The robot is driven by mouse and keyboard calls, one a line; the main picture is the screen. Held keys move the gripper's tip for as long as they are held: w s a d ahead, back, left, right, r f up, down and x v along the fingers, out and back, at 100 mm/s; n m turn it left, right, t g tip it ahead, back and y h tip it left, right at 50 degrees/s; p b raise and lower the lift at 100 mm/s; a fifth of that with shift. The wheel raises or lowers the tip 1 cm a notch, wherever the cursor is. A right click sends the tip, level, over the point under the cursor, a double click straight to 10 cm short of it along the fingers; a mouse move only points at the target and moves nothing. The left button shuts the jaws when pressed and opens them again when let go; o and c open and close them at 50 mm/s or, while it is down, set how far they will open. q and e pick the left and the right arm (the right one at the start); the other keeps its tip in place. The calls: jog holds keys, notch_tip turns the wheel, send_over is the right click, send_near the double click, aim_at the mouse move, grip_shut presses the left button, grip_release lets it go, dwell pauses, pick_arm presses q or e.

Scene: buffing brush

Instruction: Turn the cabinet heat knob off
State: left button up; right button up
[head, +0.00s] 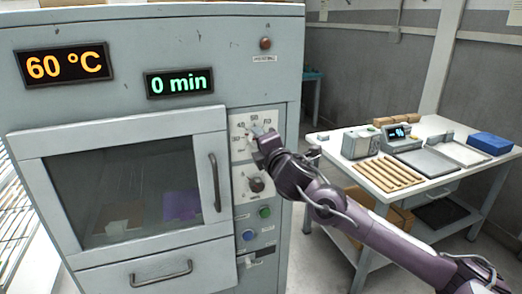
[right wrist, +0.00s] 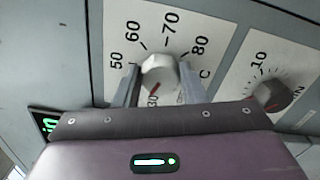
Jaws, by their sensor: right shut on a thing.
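The grey cabinet (head: 150,22) stands at the left, its orange display (head: 64,66) reading 60 °C. The heat knob (right wrist: 161,74) is a grey faceted knob on a white dial plate (head: 239,118) marked with temperatures up to 80. My right gripper (head: 262,136) is at this dial. In the right wrist view its fingers (right wrist: 160,84) stand on both sides of the knob and are shut on it. The knob's red mark points down toward the gripper, close to a number that looks like 30. My left gripper is in neither view.
Below is a dark timer knob (head: 256,184), also in the right wrist view (right wrist: 272,95), then blue and green buttons. The green display (head: 179,83) reads 0 min. A white table (head: 352,170) with trays and a scale stands at the right.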

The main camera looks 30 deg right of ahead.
pick_arm(q)
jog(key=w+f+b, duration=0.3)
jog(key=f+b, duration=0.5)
jog(key=b, duration=0.1)
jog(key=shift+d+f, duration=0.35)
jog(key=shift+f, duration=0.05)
pick_arm(e)
jog(key=shift+a+n, duration=0.2)
jog(key=shift+n, duration=6.6)
jog(key=o, duration=1)
jog(key=shift+r, duration=0.1)
